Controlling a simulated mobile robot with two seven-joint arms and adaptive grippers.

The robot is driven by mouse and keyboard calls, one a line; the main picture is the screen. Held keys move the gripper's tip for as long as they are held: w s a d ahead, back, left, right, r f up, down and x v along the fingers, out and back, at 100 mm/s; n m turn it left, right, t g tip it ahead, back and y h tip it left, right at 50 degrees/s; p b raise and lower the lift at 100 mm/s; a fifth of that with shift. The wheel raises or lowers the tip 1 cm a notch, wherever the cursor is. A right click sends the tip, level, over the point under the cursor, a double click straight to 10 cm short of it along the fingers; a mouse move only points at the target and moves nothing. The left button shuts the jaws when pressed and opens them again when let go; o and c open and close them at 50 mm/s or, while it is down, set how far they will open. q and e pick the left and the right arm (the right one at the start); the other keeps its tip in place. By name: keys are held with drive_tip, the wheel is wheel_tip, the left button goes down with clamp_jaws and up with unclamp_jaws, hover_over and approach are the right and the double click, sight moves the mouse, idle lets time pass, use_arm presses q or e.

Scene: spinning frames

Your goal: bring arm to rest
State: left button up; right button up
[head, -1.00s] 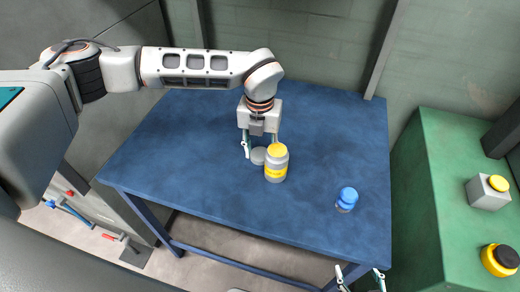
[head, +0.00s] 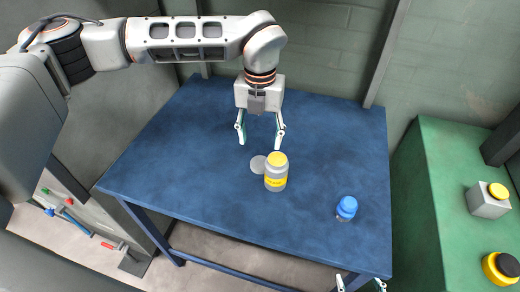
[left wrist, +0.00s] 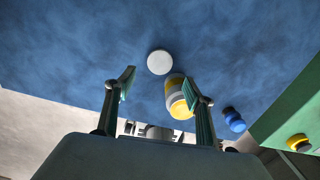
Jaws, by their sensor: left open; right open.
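My left gripper (head: 260,136) is open and empty above the blue table, just behind a grey jar (head: 276,182) with a yellow lid and yellow band. In the left wrist view its two fingers (left wrist: 160,95) are spread wide, with the jar (left wrist: 180,97) appearing by the right finger. A flat grey disc (head: 258,165) lies on the table left of the jar and also shows in the left wrist view (left wrist: 160,62). My right gripper (head: 361,284) is only partly seen at the bottom edge, its fingertips apart.
The blue table (head: 180,150) has wide free room at left and back. A small blue-capped bottle (head: 346,208) stands at the right. A green surface (head: 430,200) on the far right holds a grey box with a yellow button (head: 489,200) and a black-yellow round object (head: 502,267).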

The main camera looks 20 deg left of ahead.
use_arm(q)
drive_tip(key=shift+r, duration=1.55)
drive_tip(key=shift+s, duration=0.1)
